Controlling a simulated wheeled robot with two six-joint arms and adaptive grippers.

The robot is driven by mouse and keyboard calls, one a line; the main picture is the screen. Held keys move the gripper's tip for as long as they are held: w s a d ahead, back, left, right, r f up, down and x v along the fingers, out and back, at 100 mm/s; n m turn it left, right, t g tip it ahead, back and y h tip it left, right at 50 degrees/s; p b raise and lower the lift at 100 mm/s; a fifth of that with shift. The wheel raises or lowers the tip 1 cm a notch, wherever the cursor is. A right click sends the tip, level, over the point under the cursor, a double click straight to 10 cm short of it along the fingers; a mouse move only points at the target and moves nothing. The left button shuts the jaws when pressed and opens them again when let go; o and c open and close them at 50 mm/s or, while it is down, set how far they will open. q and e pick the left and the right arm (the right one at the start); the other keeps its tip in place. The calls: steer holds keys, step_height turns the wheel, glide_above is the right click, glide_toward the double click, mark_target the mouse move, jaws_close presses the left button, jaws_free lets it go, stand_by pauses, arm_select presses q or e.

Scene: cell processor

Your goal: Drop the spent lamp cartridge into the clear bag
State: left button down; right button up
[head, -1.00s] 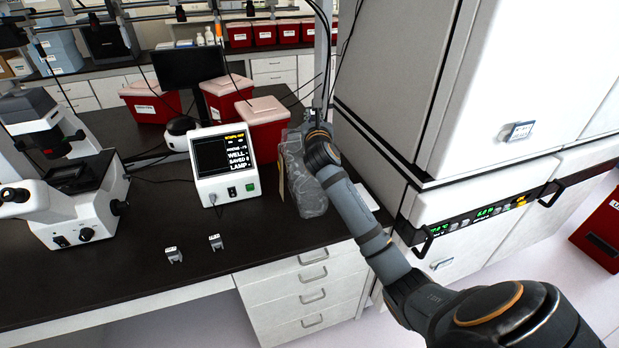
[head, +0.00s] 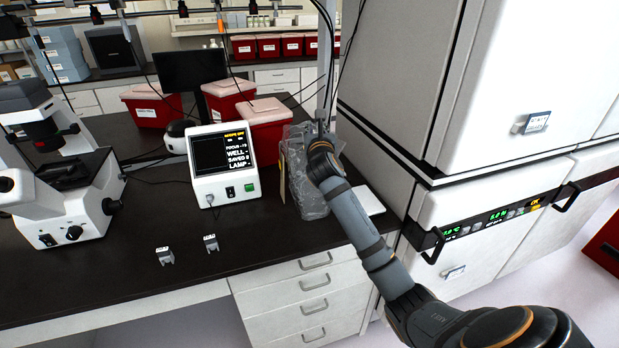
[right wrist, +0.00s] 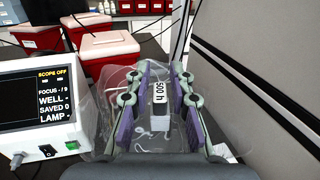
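The clear bag (head: 304,190) hangs open at the bench's right end beside the white cabinet. My right arm reaches to it, and its wrist covers the bag's mouth in the head view. In the right wrist view my right gripper (right wrist: 160,72) is open, its purple-padded fingers pointing down over the clear bag (right wrist: 113,95). A small cartridge labelled "500 h" (right wrist: 160,92) shows between the fingers, with a visible gap on each side. I cannot tell how deep in the bag it is. My left gripper is not in view.
A control box (head: 222,165) with a screen stands left of the bag. Two small labelled blocks (head: 165,256) (head: 210,243) lie near the bench's front edge. Red bins (head: 265,125) stand behind. The tall white cabinet (head: 400,95) closes off the right. A microscope (head: 75,200) stands left.

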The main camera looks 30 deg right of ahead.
steer(key=shift+o, duration=1.2)
steer(key=v, duration=1.2)
steer(key=shift+f, duration=0.2)
